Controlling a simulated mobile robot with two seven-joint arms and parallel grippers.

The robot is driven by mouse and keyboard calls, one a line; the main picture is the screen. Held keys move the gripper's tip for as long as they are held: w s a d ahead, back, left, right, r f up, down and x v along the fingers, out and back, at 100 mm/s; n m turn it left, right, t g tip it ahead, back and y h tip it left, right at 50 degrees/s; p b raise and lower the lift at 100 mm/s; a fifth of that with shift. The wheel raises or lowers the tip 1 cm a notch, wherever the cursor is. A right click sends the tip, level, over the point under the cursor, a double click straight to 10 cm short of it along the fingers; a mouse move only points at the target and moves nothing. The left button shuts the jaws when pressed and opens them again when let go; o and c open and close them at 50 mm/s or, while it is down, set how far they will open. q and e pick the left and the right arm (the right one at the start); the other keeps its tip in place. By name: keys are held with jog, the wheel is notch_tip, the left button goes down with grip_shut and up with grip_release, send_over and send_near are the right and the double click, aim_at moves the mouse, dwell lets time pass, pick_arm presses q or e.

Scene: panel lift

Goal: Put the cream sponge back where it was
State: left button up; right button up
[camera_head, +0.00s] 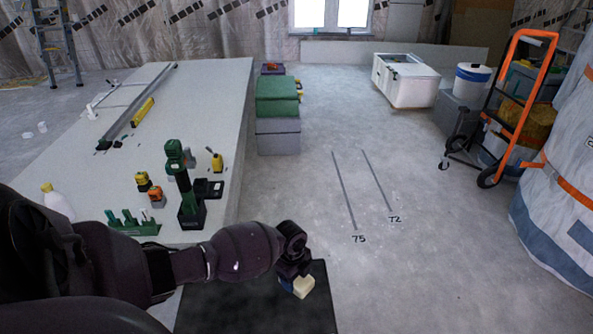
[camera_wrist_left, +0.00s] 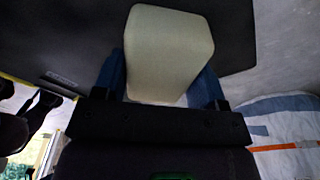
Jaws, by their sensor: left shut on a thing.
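The cream sponge (camera_head: 303,286) is a small pale block at the end of my left arm in the head view. It also fills the upper middle of the left wrist view (camera_wrist_left: 168,52). My left gripper (camera_head: 290,282) is shut on it, with a blue finger on each side of the sponge. The sponge shows in front of a black mat (camera_head: 250,305); I cannot tell whether it touches anything below. My right gripper is not in view.
A large pale panel table (camera_head: 215,95) at left carries a green drill (camera_head: 182,180), a white bottle (camera_head: 56,203) and a green bit rack (camera_head: 133,226). Green and grey cases (camera_head: 277,112) stand beyond. The floor right of the mat is clear, up to an orange hand truck (camera_head: 517,95).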

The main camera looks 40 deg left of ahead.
pick_arm(q)
jog(key=shift+f, duration=0.2)
jog(key=o, duration=0.8)
jog(key=shift+o, duration=0.6)
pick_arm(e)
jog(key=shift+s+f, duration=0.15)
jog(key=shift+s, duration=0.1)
pick_arm(q)
jog(key=shift+r, duration=0.1)
